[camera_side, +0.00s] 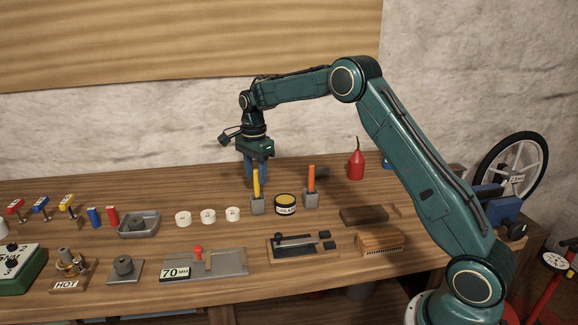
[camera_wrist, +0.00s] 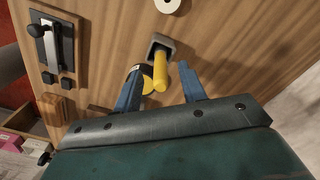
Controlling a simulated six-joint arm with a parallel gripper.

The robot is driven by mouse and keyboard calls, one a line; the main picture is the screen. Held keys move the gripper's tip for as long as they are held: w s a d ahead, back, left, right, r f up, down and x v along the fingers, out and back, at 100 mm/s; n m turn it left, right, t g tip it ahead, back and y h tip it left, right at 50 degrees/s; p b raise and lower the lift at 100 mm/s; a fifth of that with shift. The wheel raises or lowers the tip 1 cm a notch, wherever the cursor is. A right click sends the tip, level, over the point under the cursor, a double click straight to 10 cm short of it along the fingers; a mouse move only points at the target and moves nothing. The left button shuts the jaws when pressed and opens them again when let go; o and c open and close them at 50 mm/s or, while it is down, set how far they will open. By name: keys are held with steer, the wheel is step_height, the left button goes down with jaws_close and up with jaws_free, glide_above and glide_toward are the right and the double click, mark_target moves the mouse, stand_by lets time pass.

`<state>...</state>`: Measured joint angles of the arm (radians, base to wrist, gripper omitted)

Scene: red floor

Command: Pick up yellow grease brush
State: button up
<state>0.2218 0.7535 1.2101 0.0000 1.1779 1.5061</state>
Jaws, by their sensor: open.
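The yellow grease brush (camera_side: 256,181) stands upright in a small grey holder (camera_side: 257,207) on the wooden bench. In the wrist view the brush handle (camera_wrist: 160,74) points toward the camera, with its grey holder (camera_wrist: 154,43) beyond it. My gripper (camera_side: 256,176) points down at the upper part of the handle. In the wrist view its two blue fingers (camera_wrist: 160,68) are open, one on each side of the handle, with visible gaps. I cannot tell the exact depth of the fingers along the handle.
A grease tin (camera_side: 285,205) stands right of the holder, with an orange-handled brush (camera_side: 311,178) in another holder beyond it. White rings (camera_side: 208,216) lie to the left. A red oil can (camera_side: 355,163) stands at the back right. A black-and-grey tool (camera_side: 300,244) lies in front.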

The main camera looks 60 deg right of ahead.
mark_target(257, 191)
steer(key=shift+f, duration=1.4)
jaws_close()
